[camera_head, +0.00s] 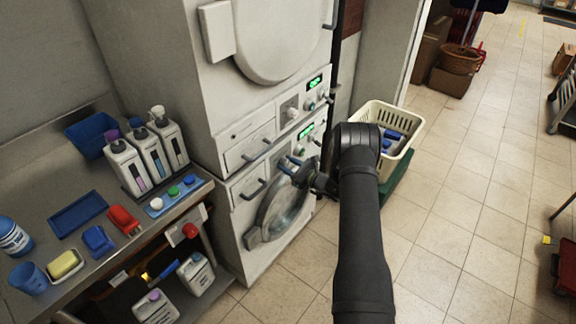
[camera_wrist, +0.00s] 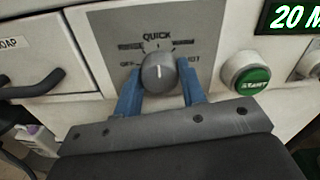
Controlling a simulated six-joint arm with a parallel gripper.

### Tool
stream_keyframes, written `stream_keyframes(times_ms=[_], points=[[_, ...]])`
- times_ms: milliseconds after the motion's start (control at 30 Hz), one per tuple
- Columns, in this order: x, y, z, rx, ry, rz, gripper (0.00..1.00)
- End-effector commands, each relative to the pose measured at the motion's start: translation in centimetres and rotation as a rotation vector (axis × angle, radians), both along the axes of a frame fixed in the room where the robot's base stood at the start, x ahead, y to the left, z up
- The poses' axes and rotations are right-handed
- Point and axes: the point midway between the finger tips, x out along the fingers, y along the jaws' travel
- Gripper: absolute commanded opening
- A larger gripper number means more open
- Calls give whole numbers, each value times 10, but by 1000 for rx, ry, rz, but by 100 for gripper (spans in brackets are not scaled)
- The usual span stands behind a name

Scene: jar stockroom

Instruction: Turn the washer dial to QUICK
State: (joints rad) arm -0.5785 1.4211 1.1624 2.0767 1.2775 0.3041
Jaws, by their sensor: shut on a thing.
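The washer dial (camera_wrist: 158,73) is a round grey knob on a grey plate in the wrist view. Its white mark points about straight up, toward the word QUICK (camera_wrist: 157,36) printed above it. Other labels on the plate are partly hidden or too small to read. My gripper (camera_wrist: 158,69) has its two blue fingers on the left and right sides of the dial, shut on it. In the head view my gripper (camera_head: 293,163) is at the front panel of the lower machine, the washer (camera_head: 233,192), and the dial is too small to make out clearly.
A green START button (camera_wrist: 245,73) and a lit display (camera_wrist: 294,17) are right of the dial; a SOAP drawer handle (camera_wrist: 32,86) is left. The round washer door (camera_head: 276,217) is below. A crate (camera_head: 376,114) stands right; a cluttered bench (camera_head: 100,228) stands left.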

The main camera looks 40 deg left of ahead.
Motion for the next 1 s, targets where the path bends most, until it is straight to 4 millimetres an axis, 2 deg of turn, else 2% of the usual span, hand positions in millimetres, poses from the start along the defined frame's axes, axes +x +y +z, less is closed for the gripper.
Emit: stream_keyframes(times_ms=[367, 400, 500, 833, 1000], points=[[0, -1, -1, -2, 5, -1, 14], [0, -1, -1, -2, 5, -1, 43], [0, -1, -1, -2, 4, -1, 59], [0, -4, 0, -1, 3, -1, 59], [1, -26, 0, -1, 6, -4, 59]])
